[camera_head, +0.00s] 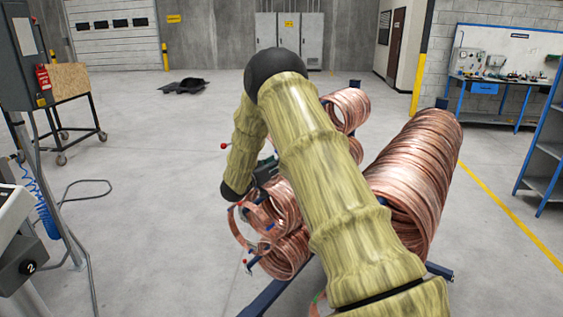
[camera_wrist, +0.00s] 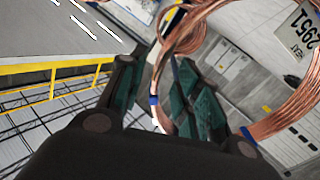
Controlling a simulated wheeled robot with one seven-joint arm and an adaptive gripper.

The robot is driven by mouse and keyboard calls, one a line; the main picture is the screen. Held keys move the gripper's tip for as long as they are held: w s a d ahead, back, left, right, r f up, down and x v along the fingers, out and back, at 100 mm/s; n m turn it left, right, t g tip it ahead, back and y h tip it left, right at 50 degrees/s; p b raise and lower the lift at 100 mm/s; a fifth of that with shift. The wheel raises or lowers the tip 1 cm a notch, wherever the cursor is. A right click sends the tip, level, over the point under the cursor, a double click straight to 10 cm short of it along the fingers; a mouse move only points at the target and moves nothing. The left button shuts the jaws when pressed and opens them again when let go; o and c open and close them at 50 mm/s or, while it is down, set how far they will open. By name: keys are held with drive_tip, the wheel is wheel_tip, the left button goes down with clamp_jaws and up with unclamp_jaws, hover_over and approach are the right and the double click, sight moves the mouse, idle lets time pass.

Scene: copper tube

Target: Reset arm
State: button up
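My gripper (camera_head: 264,172) is at the end of my arm, above the left group of copper coils on the rack; my own arm partly hides it in the head view. In the wrist view its two green-padded fingers (camera_wrist: 158,90) stand apart, so it is open. A copper tube coil (camera_wrist: 157,112) with blue bands passes between and behind the fingers; contact cannot be told. In the head view a loose copper loop (camera_head: 236,228) tilts out from the coils (camera_head: 287,252) just below the gripper.
A large copper coil stack (camera_head: 425,165) hangs on the blue rack (camera_head: 268,298) to the right of my arm. Another coil (camera_head: 350,105) sits behind. A cart (camera_head: 70,100) and grey equipment (camera_head: 18,225) stand left. The floor between them and the rack is mostly clear.

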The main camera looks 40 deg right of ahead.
drive_tip(key=s+a, duration=0.1)
drive_tip(key=a, duration=0.5)
drive_tip(key=shift+s+a, duration=0.15)
drive_tip(key=shift+a, duration=0.2)
drive_tip(key=s+a+f+n+t+y, duration=0.2)
drive_tip(key=s+a+f+n+y, duration=0.15)
drive_tip(key=a+f, duration=0.5)
drive_tip(key=s+a+f+n+t+y, duration=0.1)
drive_tip(key=s+a+f+n+y, duration=0.35)
drive_tip(key=f, duration=0.75)
drive_tip(key=s+a+f+n+t+y, duration=0.15)
drive_tip(key=s+a+f, duration=0.25)
drive_tip(key=a+f, duration=0.5)
drive_tip(key=s+a+f+n+g+y, duration=0.1)
drive_tip(key=s+a+f+y, duration=0.1)
drive_tip(key=s+a+f, duration=0.3)
drive_tip(key=s+a+f+g+y, duration=0.1)
drive_tip(key=s+a+f+y, duration=0.1)
drive_tip(key=s, duration=0.6)
drive_tip(key=s+a+f+n+g+y, duration=0.1)
drive_tip(key=s+a+f+g+y, duration=0.1)
drive_tip(key=s+a+f, duration=0.3)
drive_tip(key=s+a+g+y, duration=0.1)
drive_tip(key=s+a+g, duration=0.1)
drive_tip(key=s, duration=0.7)
drive_tip(key=s+a+n+g+y, duration=0.1)
drive_tip(key=s+a+g, duration=0.1)
drive_tip(key=s, duration=0.8)
drive_tip(key=shift+s+a, duration=0.3)
drive_tip(key=shift+a, duration=0.55)
